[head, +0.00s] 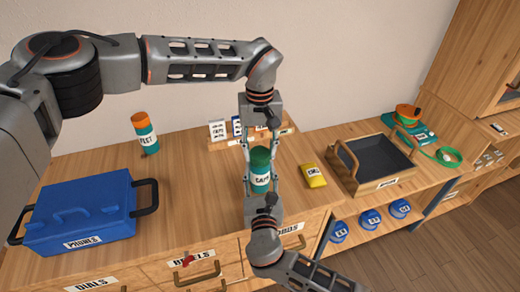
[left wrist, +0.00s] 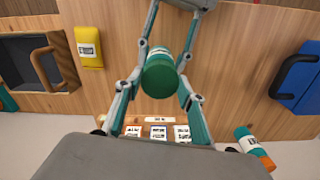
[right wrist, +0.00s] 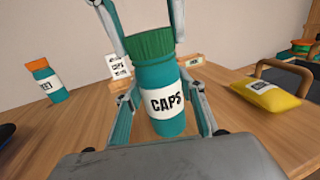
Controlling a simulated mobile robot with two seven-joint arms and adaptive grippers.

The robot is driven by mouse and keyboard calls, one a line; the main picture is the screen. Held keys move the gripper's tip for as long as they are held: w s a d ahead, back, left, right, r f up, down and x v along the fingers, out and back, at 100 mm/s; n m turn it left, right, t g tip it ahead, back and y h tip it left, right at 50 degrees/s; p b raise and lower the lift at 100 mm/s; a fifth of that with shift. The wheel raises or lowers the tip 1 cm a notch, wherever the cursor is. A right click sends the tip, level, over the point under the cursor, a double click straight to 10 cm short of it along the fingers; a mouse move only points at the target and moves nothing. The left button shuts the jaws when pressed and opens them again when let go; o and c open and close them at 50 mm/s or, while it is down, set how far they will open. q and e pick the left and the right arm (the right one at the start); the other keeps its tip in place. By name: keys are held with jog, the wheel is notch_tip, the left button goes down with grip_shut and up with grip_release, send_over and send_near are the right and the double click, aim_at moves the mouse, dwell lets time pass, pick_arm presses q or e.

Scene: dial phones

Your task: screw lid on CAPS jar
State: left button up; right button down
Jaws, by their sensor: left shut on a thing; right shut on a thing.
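My right gripper (head: 260,190) comes from the front and is shut around the jar body, whose CAPS label faces the right wrist view (right wrist: 167,102).
A teal jar with an orange lid (head: 144,133) stands at the back left. A blue PHONES case (head: 80,215) is at left. A yellow pouch (head: 313,175) lies just right of the jar. A dark tray with wooden handles (head: 372,165) is further right. A card rack (head: 225,143) stands behind.

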pick_arm(q)
jog(key=m, duration=0.6)
jog(key=o, duration=0.7)
jog(key=shift+c, duration=0.2)
jog(key=shift+r, duration=0.1)
jog(key=shift+r, duration=2.2)
jog(key=shift+c, duration=0.3)
